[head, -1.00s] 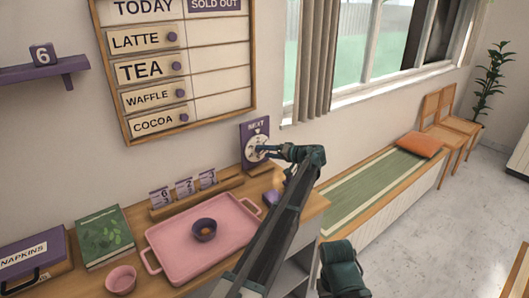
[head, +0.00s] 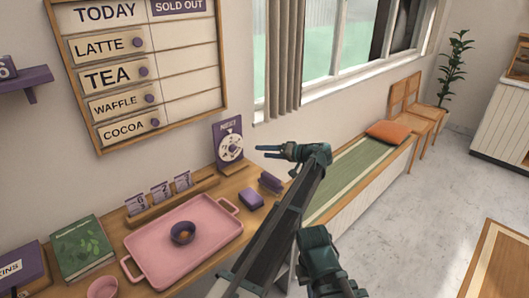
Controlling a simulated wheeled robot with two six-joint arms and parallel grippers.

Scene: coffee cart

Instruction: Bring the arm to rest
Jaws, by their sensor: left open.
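My left arm reaches up from the bottom of the head view. Its gripper (head: 268,152) points left, with its jaws apart and nothing between them. It hangs in the air above the right end of the counter. A purple dial sign (head: 230,144) with a round white face stands against the wall left of the fingertips, with a visible gap between them. Another dark teal part of my own body shows low in the middle. My right gripper is not in view.
The wooden counter holds a pink tray (head: 134,266) with a small purple bowl (head: 183,233), a card rack (head: 194,192), a green book (head: 82,247) and a purple block (head: 250,198). A bench with a green mat (head: 343,172) lies beyond.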

